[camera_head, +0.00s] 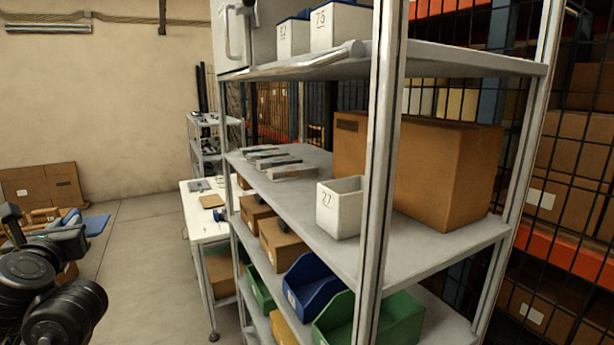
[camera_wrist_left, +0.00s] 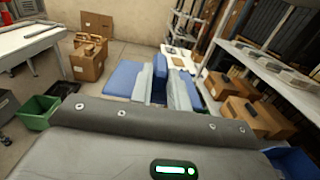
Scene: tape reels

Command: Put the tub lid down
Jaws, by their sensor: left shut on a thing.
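My left gripper (camera_head: 62,231) is at the left edge of the head view, out in front of the rack and apart from it. In the left wrist view its two grey-blue fingers (camera_wrist_left: 164,89) are shut on a blue piece, the tub lid (camera_wrist_left: 159,76), seen nearly edge-on. Only a small part of the lid (camera_head: 70,214) shows in the head view. A white open tub marked 27 (camera_head: 338,208) stands upright on the rack's middle shelf, with no lid on it. My right gripper is not in view.
The middle shelf (camera_head: 310,228) also holds several flat grey items (camera_head: 275,163) and a large carton (camera_head: 440,165). Lidded tubs (camera_head: 340,28) stand above; blue and green bins (camera_head: 312,285) sit below. A white table (camera_head: 205,225) stands beyond. A blue mat (camera_head: 97,225) lies on the floor.

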